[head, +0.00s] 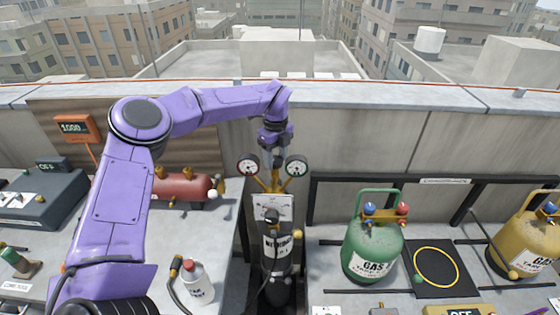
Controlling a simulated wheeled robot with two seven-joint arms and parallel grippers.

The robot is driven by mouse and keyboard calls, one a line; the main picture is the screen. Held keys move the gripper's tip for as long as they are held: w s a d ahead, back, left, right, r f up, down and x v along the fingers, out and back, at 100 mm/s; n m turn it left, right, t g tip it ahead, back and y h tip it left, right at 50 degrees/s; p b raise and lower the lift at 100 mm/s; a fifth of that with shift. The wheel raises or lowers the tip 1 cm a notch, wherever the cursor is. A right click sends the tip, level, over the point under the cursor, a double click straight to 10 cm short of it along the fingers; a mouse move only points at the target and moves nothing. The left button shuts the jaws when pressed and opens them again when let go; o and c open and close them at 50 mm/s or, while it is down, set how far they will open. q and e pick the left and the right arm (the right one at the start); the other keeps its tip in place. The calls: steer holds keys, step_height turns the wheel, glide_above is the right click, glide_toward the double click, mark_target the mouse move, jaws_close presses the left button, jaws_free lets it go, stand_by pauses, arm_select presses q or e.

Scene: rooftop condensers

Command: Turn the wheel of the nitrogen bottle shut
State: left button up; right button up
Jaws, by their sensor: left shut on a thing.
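The dark nitrogen bottle (276,268) stands upright between the benches in the middle, with a white label on its front. Above it, brass fittings (272,181) carry two round gauges, a left one (248,167) and a right one (296,167), and a white tag hangs below them. My purple left arm reaches over from the left. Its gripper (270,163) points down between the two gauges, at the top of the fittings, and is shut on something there. The wheel cannot be made out, and the fingertips are too small to see clearly. My right gripper is not in view.
A red tank (183,188) and a white bottle with a red cap (198,281) are on the left bench. A green gas bottle (372,250) stands at right, beside a black mat with a yellow ring (436,246). A yellow bottle (530,245) stands farther right. The concrete parapet (375,92) runs behind.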

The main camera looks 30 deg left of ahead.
arm_select(q)
steer(key=m, duration=0.3)
steer(key=shift+w+a+r, duration=0.1)
steer(key=shift+a+r, duration=0.05)
steer(key=shift+r, duration=0.1)
steer(key=m, duration=0.3)
steer(key=shift+m, duration=0.3)
steer(key=m, duration=0.3)
steer(key=shift+a+m, duration=0.1)
steer(key=shift+m, duration=0.2)
steer(key=m+p, duration=0.1)
steer(key=m, duration=0.2)
steer(key=shift+m, duration=0.3)
steer(key=m+p, duration=0.2)
steer(key=m, duration=0.3)
steer(key=shift+a, duration=0.15)
steer(key=m+p, duration=0.1)
steer(key=m, duration=0.4)
steer(key=shift+a, duration=0.1)
steer(key=shift+f, duration=0.1)
steer(key=shift+m, duration=0.3)
